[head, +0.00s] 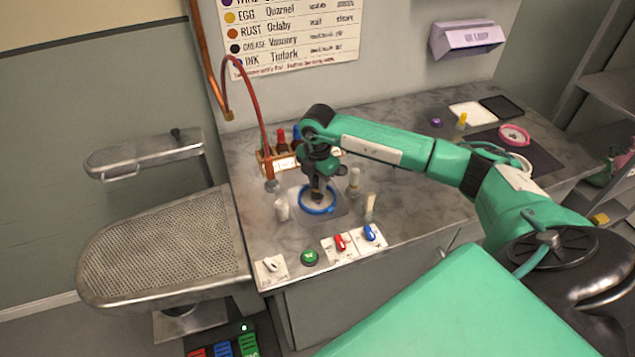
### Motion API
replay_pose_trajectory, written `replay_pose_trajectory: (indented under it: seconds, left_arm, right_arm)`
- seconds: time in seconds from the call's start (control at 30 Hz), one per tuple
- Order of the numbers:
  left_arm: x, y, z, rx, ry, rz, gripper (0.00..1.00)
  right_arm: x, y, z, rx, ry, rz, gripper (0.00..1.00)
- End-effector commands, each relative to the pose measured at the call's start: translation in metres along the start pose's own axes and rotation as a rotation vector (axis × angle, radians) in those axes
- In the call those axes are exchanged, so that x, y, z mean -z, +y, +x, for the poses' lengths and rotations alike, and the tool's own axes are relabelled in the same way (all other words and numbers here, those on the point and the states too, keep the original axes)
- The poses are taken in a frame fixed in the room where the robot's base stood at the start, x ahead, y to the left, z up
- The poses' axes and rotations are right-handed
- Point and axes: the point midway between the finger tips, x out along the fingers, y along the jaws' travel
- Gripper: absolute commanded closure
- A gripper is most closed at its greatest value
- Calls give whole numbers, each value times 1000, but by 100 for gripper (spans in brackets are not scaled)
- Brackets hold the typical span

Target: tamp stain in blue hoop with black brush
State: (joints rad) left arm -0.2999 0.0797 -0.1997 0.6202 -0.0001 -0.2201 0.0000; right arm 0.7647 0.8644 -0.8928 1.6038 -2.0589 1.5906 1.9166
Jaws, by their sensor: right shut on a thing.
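The blue hoop (304,208) lies on the grey counter, on a pale, clear-looking pad. My right gripper (319,184) is directly above the hoop, pointing down and shut on a small dark tool, the black brush (317,194). The brush end is inside the hoop's outline, at a dark patch that may be the stain. I cannot tell whether the bristles touch the cloth. The gripper and brush hide part of the hoop's inside. My left gripper is not in view.
Small pale brushes or bottles (282,208) stand around the hoop. Behind is a rack of dropper bottles (281,140) and a red hose (262,122). Red and blue switches (341,243) and a green button (309,257) line the front edge. A pink hoop (514,134) lies far right.

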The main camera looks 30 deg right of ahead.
Motion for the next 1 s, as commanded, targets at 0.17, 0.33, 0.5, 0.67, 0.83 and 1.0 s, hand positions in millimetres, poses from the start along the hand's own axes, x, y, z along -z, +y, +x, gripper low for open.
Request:
replay_pose_trajectory:
  seconds: [0.17, 0.33, 0.5, 0.67, 0.83, 1.0]
  left_arm:
    - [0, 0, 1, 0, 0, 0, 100]
    - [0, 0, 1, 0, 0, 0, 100]
    - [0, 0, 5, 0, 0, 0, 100]
    - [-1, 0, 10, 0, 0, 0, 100]
    - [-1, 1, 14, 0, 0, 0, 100]
    - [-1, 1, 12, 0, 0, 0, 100]
  right_arm:
    - [0, 0, 1, 0, 0, 0, 100]
    - [0, 0, 2, 0, 0, 0, 100]
    - [0, 0, 7, 1, 0, 0, 100]
    - [0, 0, 14, 1, 0, -1, 100]
    - [0, 0, 20, 1, -1, -1, 100]
    - [0, 0, 19, 0, 0, -1, 100]
